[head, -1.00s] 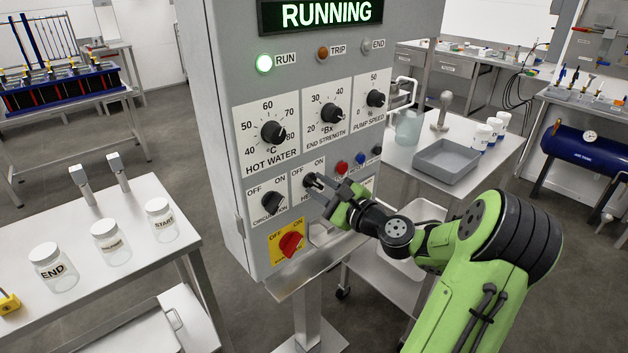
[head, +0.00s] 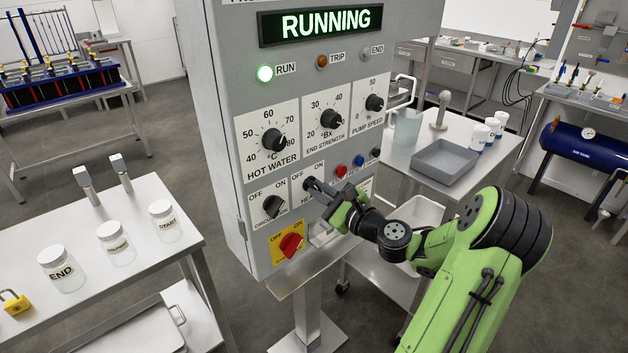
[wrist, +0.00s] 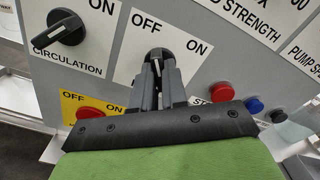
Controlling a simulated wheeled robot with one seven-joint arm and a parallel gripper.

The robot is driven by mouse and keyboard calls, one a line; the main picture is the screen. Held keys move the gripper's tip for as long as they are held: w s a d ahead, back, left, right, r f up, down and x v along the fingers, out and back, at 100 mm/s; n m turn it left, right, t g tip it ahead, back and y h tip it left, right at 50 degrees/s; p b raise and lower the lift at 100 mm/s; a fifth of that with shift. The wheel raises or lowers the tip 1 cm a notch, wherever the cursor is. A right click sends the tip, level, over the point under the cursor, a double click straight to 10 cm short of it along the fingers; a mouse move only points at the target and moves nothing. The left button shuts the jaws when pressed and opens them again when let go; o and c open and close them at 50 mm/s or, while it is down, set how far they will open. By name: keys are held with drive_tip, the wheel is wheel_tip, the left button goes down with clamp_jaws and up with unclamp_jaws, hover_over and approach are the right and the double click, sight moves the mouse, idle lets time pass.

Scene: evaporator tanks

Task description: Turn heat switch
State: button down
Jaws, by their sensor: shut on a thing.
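The heat switch (head: 309,183) is a black rotary knob under OFF and ON marks on the grey control panel (head: 226,100). Its label is mostly hidden by my gripper. My gripper (head: 316,187) is shut on the heat switch, with its fingers reaching in from the lower right. In the wrist view the heat switch (wrist: 160,55) sits between the two fingertips (wrist: 157,70). Its white pointer line shows only partly and looks nearly upright, between OFF and ON. The display (head: 325,21) reads RUNNING and the green RUN lamp (head: 265,73) is lit.
The circulation switch (head: 273,207) is just left of my gripper. The red switch on a yellow plate (head: 291,245) is below. Red and blue buttons (head: 342,169) are close at right. A table with jars (head: 62,268) stands left, and one with a grey tray (head: 447,160) right.

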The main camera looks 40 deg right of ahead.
drive_tip(key=shift+r+m+p, duration=0.15)
drive_tip(key=shift+m+p, duration=0.25)
drive_tip(key=shift+p, duration=0.4)
drive_tip(key=shift+m+p, duration=0.5)
drive_tip(key=shift+p, duration=0.25)
drive_tip(key=shift+f, duration=0.2)
drive_tip(key=shift+r, duration=0.1)
